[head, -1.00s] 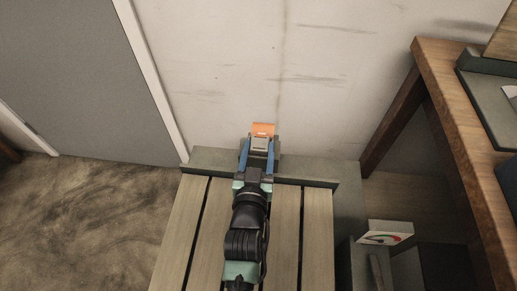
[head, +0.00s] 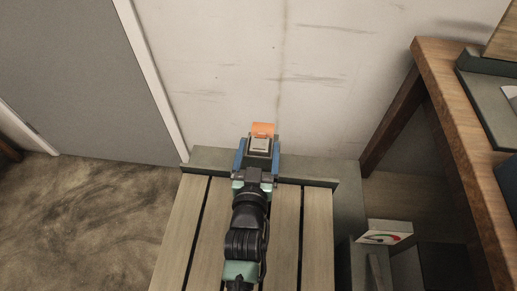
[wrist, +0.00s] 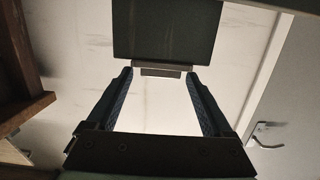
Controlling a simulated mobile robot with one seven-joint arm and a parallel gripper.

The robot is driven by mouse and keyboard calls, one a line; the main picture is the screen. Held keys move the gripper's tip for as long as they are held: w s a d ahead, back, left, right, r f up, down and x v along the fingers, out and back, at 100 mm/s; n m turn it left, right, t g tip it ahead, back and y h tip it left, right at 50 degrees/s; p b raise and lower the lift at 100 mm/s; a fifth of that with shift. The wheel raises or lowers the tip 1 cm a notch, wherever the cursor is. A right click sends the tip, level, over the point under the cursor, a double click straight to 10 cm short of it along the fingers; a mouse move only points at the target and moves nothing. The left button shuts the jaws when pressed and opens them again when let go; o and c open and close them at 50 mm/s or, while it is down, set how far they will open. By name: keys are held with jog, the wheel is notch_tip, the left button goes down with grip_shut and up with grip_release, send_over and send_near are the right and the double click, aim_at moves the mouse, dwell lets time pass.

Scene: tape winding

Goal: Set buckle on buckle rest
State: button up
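The buckle (head: 259,144) is a small silvery grey piece at the far end of the slatted bench. It appears to lie on a dark support, likely the buckle rest (head: 259,157), though the border between them is hard to make out. My gripper (head: 258,151) is open, with one blue finger on each side of the buckle and apparent gaps between. In the wrist view my gripper (wrist: 160,83) shows both fingers well apart. A thin grey bar, probably the buckle edge-on (wrist: 161,71), shows between the fingertips below a dark panel.
An orange piece (head: 263,129) stands just behind the buckle, against the pale wall. A grey ledge (head: 210,160) runs along the bench's (head: 180,235) far end. A wooden table (head: 440,110) stands at the right, with a box with a coloured label (head: 386,232) below it.

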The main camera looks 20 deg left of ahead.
dwell(0.3)
jog(key=p+v, duration=0.3)
jog(key=v, duration=1)
jog(key=shift+r, duration=0.1)
jog(key=shift+w, duration=0.1)
jog(key=w+d+r+m+t+h, duration=0.15)
jog(key=w+r, duration=0.25)
jog(key=r, duration=0.7)
jog(key=w+d+r+t, duration=0.2)
jog(key=w+r+t, duration=0.15)
jog(key=r, duration=0.75)
jog(key=w+d+r+t+h, duration=0.15)
jog(key=w+r, duration=0.35)
jog(key=r, duration=0.6)
jog(key=s+d+r+m+t+h, duration=0.15)
jog(key=s+r, duration=0.25)
jog(key=r, duration=0.5)
jog(key=s+d+r+t, duration=0.2)
jog(key=s+d+r, duration=0.1)
jog(key=r, duration=0.5)
jog(key=s+d+r+t, duration=0.2)
jog(key=s+r, duration=0.2)
jog(key=r, duration=0.5)
jog(key=r+p, duration=1.6)
jog(key=p, duration=0.1)
jog(key=r+p, duration=0.8)
jog(key=shift+w+d+r, duration=0.15)
jog(key=shift+w+r, duration=0.1)
jog(key=shift+w, duration=0.15)
